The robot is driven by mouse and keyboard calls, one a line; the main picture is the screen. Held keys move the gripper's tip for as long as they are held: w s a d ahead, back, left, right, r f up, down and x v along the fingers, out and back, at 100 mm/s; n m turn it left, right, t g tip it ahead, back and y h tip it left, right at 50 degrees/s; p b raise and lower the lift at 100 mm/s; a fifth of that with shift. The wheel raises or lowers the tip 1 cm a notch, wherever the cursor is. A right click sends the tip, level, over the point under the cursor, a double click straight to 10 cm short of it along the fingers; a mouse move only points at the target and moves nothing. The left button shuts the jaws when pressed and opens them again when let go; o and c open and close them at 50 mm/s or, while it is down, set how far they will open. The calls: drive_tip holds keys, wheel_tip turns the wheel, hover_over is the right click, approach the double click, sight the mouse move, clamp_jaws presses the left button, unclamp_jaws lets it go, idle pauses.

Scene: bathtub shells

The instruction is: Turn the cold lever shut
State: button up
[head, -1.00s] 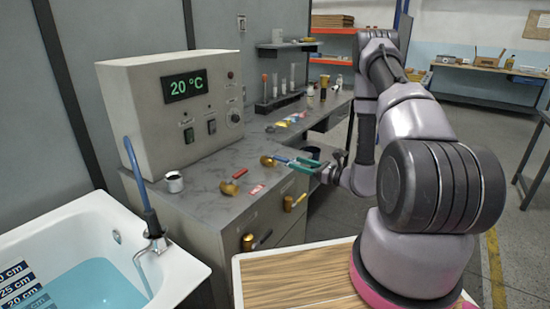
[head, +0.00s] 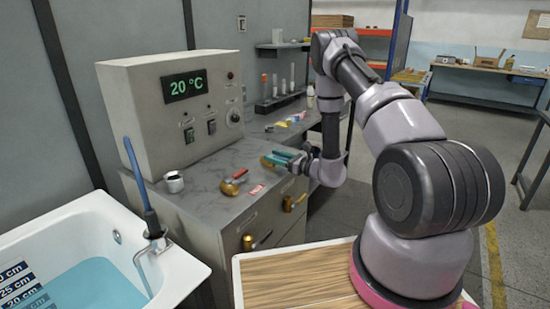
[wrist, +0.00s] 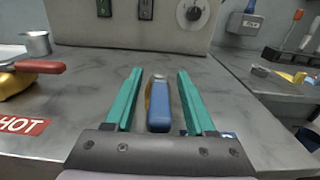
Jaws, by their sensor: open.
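The cold lever has a blue handle (wrist: 160,106) on a brass valve body, seen in the wrist view on the grey counter. The handle points back towards my gripper. My gripper (wrist: 156,75) is open, with one teal finger on each side of the blue handle. Gaps show between the handle and both fingers. In the head view my gripper (head: 280,158) is low over the counter and hides most of the cold lever. The hot lever with its red handle (wrist: 38,67) stands to the left, beside a red HOT label (wrist: 22,127).
A metal cup (head: 173,182) stands left on the counter. The control box (head: 180,105) reads 20 °C and stands behind. The water-filled bathtub (head: 190,262) is at lower left. Drawer-front valves (head: 294,202) sit below the counter edge.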

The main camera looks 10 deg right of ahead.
drive_tip(key=shift+c, duration=0.3)
clamp_jaws()
idle(1.1)
